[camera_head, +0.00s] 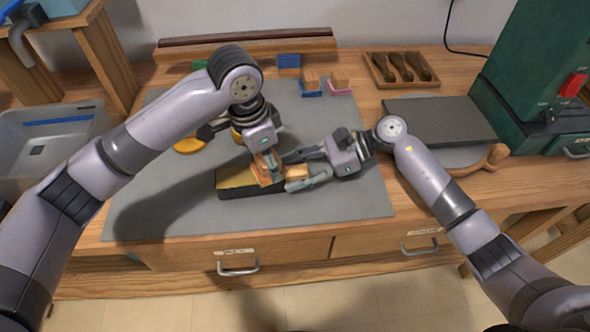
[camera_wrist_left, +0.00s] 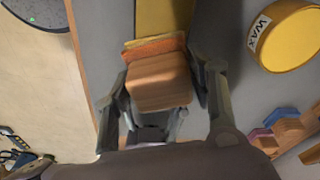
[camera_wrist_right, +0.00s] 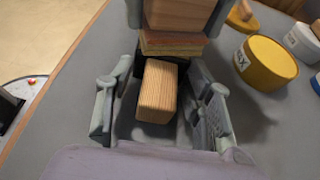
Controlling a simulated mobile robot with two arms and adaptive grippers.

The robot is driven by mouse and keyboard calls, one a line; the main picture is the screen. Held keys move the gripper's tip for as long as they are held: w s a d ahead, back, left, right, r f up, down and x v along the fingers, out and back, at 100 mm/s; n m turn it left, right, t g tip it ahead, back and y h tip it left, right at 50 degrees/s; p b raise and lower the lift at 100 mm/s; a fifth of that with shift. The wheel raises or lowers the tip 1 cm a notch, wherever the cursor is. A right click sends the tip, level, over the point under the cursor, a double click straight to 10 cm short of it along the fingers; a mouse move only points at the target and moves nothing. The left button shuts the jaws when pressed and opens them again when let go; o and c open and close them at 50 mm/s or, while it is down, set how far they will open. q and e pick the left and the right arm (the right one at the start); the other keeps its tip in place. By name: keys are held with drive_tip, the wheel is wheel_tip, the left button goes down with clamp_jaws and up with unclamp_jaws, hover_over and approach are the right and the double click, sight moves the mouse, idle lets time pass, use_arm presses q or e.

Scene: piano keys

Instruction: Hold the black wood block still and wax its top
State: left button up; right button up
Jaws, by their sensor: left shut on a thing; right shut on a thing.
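The black wood block (camera_head: 235,193) lies on the grey mat, with a yellow top face; the top also shows in the left wrist view (camera_wrist_left: 160,17). My left gripper (camera_head: 268,172) is shut on a wooden applicator (camera_wrist_left: 158,80) with an orange pad (camera_wrist_left: 155,47) underneath. The pad is at the block's top; contact is hard to confirm. My right gripper (camera_head: 296,175) is shut on a light wood piece (camera_wrist_right: 157,92) at the block's right end. I cannot tell whether that piece is joined to the block. A yellow wax tin (camera_wrist_left: 290,38) stands behind, also in the right wrist view (camera_wrist_right: 265,63).
The grey mat (camera_head: 345,205) is clear at front. Small coloured blocks (camera_head: 312,84) and a tool tray (camera_head: 400,70) stand at the back. A grey bin (camera_head: 45,145) is at left. A green machine (camera_head: 535,75) and dark slab (camera_head: 440,120) are at right.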

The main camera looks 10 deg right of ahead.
use_arm(q)
drive_tip(key=shift+r, duration=3.55)
use_arm(e)
drive_tip(key=o, duration=1.4)
drive_tip(key=shift+c, duration=0.2)
drive_tip(key=shift+d, duration=0.1)
drive_tip(key=v, duration=1.1)
drive_tip(key=shift+d+r, duration=0.2)
drive_tip(key=shift+d, duration=0.15)
